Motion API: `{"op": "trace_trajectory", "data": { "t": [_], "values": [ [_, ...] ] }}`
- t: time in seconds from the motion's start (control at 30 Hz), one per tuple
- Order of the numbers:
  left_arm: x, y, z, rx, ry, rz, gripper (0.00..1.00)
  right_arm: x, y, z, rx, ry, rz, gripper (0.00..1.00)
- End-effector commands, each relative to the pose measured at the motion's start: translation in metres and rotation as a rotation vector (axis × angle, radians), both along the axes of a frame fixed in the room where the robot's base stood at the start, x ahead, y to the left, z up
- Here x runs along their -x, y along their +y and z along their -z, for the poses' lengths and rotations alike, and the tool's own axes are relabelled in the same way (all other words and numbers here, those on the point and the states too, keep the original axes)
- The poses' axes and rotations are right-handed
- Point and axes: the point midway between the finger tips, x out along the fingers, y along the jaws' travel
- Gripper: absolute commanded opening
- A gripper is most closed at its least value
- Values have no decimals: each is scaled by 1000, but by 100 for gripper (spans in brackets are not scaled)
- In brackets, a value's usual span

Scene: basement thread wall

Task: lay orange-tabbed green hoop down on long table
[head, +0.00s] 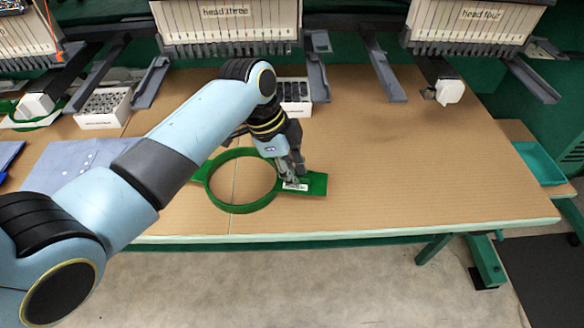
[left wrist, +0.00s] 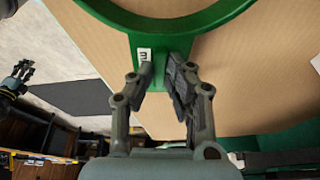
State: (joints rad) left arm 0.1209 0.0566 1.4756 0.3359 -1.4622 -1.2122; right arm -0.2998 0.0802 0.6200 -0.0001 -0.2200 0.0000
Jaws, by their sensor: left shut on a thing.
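A green hoop (head: 213,201) with flat green tabs shows over the long table (head: 400,150) in the head view. I see no orange on it. My left gripper (head: 294,184) is shut on its right-hand tab, beside a small white label. In the left wrist view the ring (left wrist: 190,24) crosses the top, and the tab lies between the fingers (left wrist: 160,82). The hoop looks roughly level, close over or on the tabletop; I cannot tell whether it touches. My right gripper (left wrist: 18,78) seems to show small at the left edge of the wrist view, its jaws unclear.
Embroidery heads marked head three (head: 226,20) and head four (head: 480,20) hang along the back. White boxes (head: 104,108) of dark spools stand there. Blue cloth (head: 75,165) lies at left. A teal tray (head: 540,163) is at right. The table's right half is bare.

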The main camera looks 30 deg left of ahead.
Motion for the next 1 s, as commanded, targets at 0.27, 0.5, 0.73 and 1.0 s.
{"op": "trace_trajectory", "data": {
  "t": [0.27, 0.5, 0.73, 1.0],
  "values": [
    [0, 0, 1, 0, 0, 0, 40, 0, 2, 0, -3, 0, 1, 40],
    [0, 0, 1, 0, 1, 0, 41, 0, 1, 0, -1, -1, 1, 40],
    [2, 7, -19, -2, -3, 1, 41, 0, -1, 0, 1, 0, 0, 40],
    [10, 24, -77, -3, -4, 1, 41, 0, 0, 0, 0, 0, 0, 40]
  ]
}}
